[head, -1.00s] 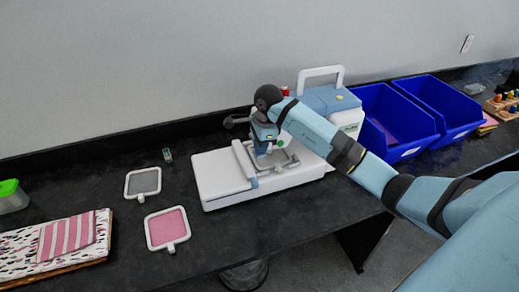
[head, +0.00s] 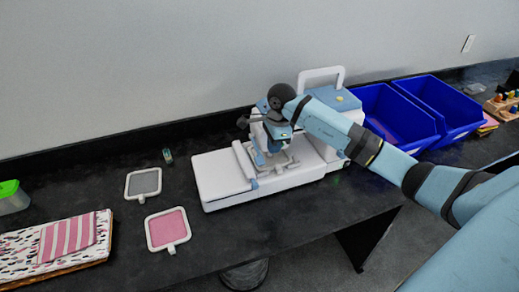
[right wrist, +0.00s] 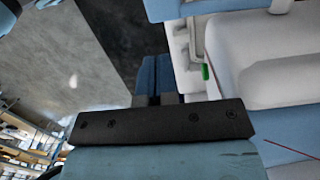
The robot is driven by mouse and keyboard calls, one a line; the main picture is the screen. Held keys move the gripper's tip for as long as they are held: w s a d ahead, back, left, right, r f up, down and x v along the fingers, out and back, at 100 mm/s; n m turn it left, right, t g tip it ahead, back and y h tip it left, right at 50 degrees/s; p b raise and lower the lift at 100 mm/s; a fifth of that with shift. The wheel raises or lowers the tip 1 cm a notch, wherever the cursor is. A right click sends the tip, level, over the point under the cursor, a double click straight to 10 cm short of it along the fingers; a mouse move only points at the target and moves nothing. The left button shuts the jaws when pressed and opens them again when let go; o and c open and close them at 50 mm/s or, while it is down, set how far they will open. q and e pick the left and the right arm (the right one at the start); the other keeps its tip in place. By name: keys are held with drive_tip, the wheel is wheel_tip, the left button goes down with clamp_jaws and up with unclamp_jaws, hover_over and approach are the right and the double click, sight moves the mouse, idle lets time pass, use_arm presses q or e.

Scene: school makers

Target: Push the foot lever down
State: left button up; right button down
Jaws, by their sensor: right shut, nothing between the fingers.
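The white and blue sewing machine (head: 225,180) stands on the dark table, with a flat white bed and embroidery arm at its left. In the right wrist view, a small green-tipped lever (right wrist: 205,72) shows beside the white machine body; I take it to be the foot lever. My right gripper (head: 270,147) reaches down beside the machine's needle area. In the right wrist view its blue fingers (right wrist: 157,75) are shut and empty, left of the green tip with a visible gap in the picture. In the head view my gripper and arm hide the lever. My left gripper is out of view.
Two blue bins (head: 393,122) stand right of the machine. A grey hoop (head: 143,183) and a pink hoop (head: 167,229) lie at left, near folded fabric (head: 67,238) on a board. A green-lidded container (head: 10,197) is at the far left. The table between hoops and machine is clear.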

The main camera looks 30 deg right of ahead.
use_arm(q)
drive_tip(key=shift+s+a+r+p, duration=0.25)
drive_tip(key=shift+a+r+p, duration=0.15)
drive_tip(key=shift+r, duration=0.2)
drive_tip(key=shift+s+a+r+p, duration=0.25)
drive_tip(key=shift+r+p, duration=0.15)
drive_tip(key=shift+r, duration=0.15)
use_arm(e)
drive_tip(key=r, duration=0.5)
drive_tip(key=shift+d+r, duration=0.2)
drive_tip(key=shift+r, duration=0.05)
drive_tip(key=shift+a+f, duration=0.1)
